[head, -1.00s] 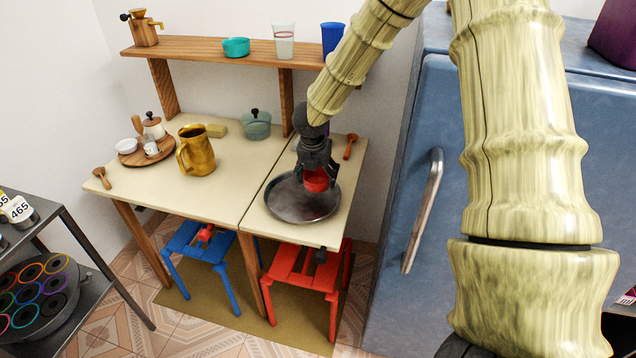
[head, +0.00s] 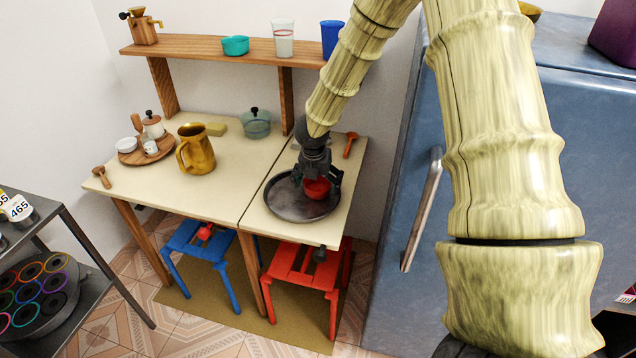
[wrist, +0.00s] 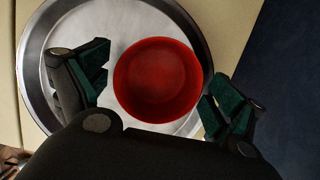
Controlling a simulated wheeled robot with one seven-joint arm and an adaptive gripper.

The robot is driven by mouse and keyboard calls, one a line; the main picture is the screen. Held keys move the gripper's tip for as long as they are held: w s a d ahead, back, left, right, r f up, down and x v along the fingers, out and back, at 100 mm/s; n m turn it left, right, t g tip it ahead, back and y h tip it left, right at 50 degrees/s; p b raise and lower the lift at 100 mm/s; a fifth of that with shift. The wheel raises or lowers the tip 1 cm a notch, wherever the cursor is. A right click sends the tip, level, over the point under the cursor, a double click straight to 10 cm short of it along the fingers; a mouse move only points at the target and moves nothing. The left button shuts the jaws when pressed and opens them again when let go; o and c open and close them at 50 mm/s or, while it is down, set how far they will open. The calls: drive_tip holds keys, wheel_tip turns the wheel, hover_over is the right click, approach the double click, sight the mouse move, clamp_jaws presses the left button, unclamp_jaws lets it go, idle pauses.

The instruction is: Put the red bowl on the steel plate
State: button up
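The red bowl (head: 317,188) is over the right part of the round steel plate (head: 284,207), which lies on the right table. In the wrist view the red bowl (wrist: 157,80) shows from above, inside the outline of the plate (wrist: 38,70). My gripper (head: 318,180) is right over the bowl. In the wrist view my gripper (wrist: 155,95) has its two fingers spread apart, one on each side of the bowl, with gaps between the fingers and the rim. The bowl appears to rest upright on the plate.
A wooden spoon (head: 350,144) lies behind the plate on the right table. A lidded green pot (head: 257,125) and a brass mug (head: 196,150) stand on the left table. The blue fridge (head: 398,190) is close on the right. A shelf (head: 215,52) runs above the tables.

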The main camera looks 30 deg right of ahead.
drive_tip(key=shift+r, duration=0.15)
drive_tip(key=v, duration=1.2)
